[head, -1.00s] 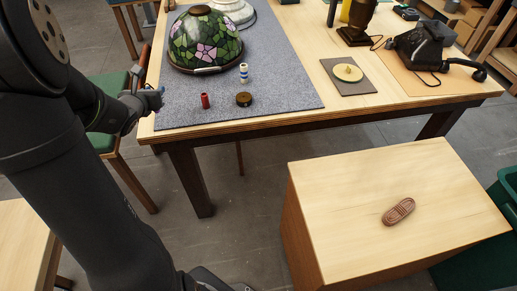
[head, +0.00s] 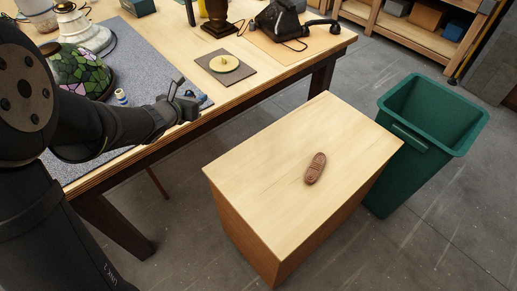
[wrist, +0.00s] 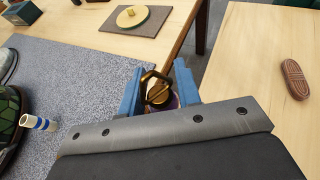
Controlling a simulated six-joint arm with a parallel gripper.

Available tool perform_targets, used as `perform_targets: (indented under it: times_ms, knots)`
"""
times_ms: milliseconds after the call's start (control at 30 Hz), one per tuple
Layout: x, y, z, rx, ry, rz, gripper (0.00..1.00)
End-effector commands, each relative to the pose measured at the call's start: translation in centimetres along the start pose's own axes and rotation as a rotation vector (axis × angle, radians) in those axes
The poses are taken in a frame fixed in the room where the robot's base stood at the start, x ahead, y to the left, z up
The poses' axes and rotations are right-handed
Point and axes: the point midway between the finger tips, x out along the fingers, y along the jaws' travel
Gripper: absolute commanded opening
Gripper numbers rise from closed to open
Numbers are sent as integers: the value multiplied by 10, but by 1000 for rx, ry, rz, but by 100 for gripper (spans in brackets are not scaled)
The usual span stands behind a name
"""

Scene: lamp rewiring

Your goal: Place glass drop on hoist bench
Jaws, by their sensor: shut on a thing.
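My gripper (head: 184,97) is over the front edge of the large table, at the grey mat's right end. In the wrist view its blue fingers (wrist: 160,92) are shut on the glass drop (wrist: 159,97). The drop's brass loop and cap show between the fingers, with a bit of purplish glass below; the rest is hidden. In the head view I cannot make out the drop. A low pale wooden bench (head: 262,160), perhaps the hoist bench, stands to the right, apart from the gripper. It also shows in the wrist view (wrist: 250,70).
A brown ridged oval object (head: 315,168) lies on the low bench; the rest of its top is clear. A green bin (head: 425,140) stands behind it on the right. On the large table are a stained-glass shade (head: 78,72), a blue-white striped cylinder (head: 121,97) and a telephone (head: 280,20).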

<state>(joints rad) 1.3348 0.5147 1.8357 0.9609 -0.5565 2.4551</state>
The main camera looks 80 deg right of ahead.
Motion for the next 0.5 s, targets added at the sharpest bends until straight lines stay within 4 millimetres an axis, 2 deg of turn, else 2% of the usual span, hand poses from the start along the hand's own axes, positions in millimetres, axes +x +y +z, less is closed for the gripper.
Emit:
perform_targets:
  times_ms: [33, 200, 500]
  knots:
    - [10, -26, 4, 18, 0, -43, 5]
    - [32, -106, 12, 69, 1, -170, 5]
    - [46, -254, 18, 163, 2, -395, 5]
